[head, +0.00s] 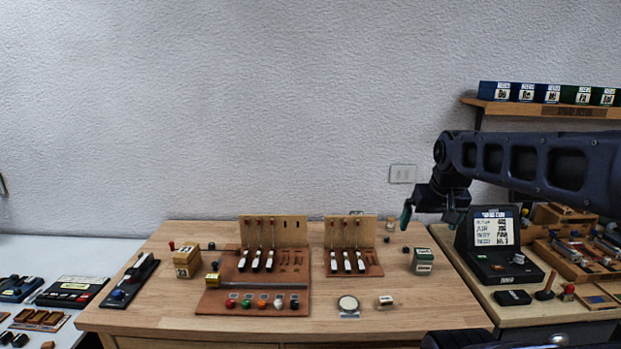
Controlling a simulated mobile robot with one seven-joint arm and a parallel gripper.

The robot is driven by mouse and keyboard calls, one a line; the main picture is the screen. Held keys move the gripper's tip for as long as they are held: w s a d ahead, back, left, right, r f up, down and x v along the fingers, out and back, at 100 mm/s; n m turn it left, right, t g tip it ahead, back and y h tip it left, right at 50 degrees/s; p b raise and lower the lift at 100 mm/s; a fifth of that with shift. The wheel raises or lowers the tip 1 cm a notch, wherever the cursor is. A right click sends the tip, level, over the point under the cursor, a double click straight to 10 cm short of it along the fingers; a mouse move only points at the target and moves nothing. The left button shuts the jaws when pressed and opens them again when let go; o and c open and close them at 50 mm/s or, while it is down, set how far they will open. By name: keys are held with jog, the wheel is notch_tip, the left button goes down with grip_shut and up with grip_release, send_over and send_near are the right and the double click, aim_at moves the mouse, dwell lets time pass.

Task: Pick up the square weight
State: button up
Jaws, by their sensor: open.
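My gripper (408,216) hangs from my dark arm, over the right part of the wooden workbench (170,314), with nothing visible between its fingers. I cannot tell for sure which object is the square weight. A tiny dark block (405,250) lies on the bench below the gripper. A small pale block with a dark label (385,301) lies near the front, beside a round white-faced disc on a square base (348,305). A brass-coloured block (212,281) sits on the left end of the large brown board. All are small in this view.
Two piano-action models stand on the bench, a large one (296,299) and a smaller one (371,258). A green-and-white box (422,263) stands at right, a wooden labelled box (187,262) at left. A black-cased sign (494,230) stands on the right table. The bench's front right is clear.

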jog(key=shift+s+f, duration=0.15)
jog(key=shift+s, duration=0.05)
jog(key=c, duration=1.2)
jog(key=shift+o, duration=0.2)
jog(key=shift+w, duration=0.15)
